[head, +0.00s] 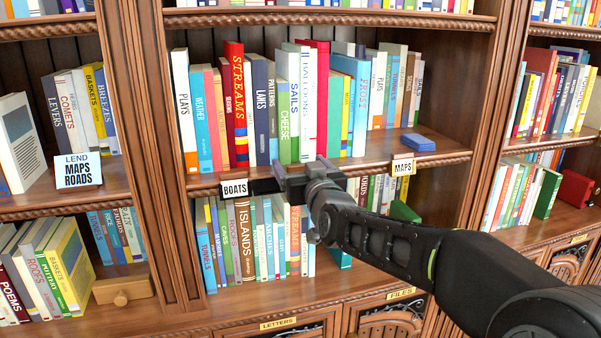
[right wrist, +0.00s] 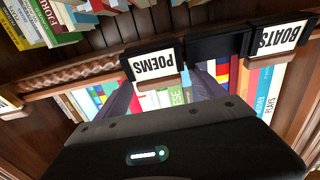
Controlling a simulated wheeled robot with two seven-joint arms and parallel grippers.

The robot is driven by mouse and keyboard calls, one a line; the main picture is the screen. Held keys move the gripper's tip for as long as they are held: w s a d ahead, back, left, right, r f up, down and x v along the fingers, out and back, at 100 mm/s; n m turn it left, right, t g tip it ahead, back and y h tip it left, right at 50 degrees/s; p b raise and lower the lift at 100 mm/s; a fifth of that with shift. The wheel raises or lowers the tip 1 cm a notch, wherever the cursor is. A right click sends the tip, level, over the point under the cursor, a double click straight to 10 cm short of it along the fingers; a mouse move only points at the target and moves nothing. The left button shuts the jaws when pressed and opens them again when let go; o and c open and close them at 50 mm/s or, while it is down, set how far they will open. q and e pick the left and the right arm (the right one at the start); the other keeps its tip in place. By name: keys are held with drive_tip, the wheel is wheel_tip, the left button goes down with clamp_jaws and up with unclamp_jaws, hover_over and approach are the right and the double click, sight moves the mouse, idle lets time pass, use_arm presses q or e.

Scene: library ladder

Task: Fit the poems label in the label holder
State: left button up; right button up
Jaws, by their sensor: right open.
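The white poems label (right wrist: 155,66), upside down in the right wrist view, is at the shelf's front edge against a dark holder piece (right wrist: 151,47). It looks seated there, but I cannot tell how fully. In the head view it is hidden behind my right gripper (head: 294,181). My right gripper (right wrist: 163,88) is open, with its fingers apart on either side of the label and seemingly clear of it. A dark, bare holder (right wrist: 218,46) is between the poems label and the boats label (right wrist: 281,38); it shows beside the boats label in the head view (head: 264,187). My left gripper is out of view.
A maps label (head: 403,167) is farther right on the same shelf edge. A blue box (head: 419,142) lies on that shelf. Books stand close above and below the edge. A lend sign (head: 78,171) stands at left. A wooden box (head: 122,287) is at lower left.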

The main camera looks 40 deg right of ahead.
drive_tip(key=c, duration=1.4)
drive_tip(key=shift+c, duration=0.2)
wheel_tip(320, 180, up, 9)
drive_tip(key=shift+s+f+p, duration=0.1)
drive_tip(key=shift+p, duration=0.35)
drive_tip(key=shift+r, duration=0.65)
drive_tip(key=shift+f, duration=0.1)
